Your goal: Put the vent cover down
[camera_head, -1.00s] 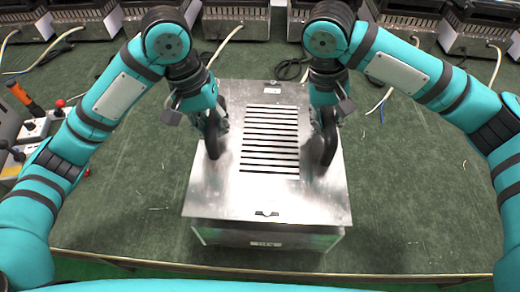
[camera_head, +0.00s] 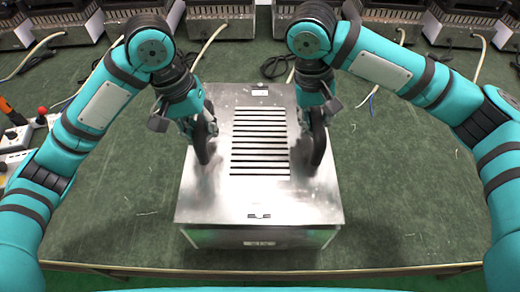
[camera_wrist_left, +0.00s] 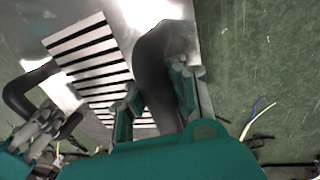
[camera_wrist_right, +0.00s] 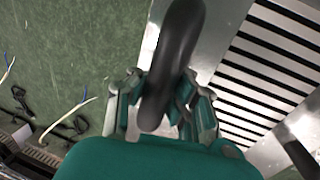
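The vent cover (camera_head: 258,199) is a shiny metal plate with a column of dark slots and two black handles. It lies level over a metal box (camera_head: 210,239) on the green table. I cannot tell whether it touches the box. My left gripper (camera_head: 196,126) is at the left handle (camera_head: 205,145), which passes between its fingers in the left wrist view (camera_wrist_left: 155,105). My right gripper (camera_head: 313,118) is at the right handle (camera_head: 319,150), which sits between its fingers in the right wrist view (camera_wrist_right: 160,105). Both grippers look closed on the handles.
Several metal-sided units (camera_head: 220,10) with cables stand along the back. A control box with a red-knobbed joystick (camera_head: 42,111) is at the left edge. The green table (camera_head: 410,200) is mostly clear to the right, with small scraps on it.

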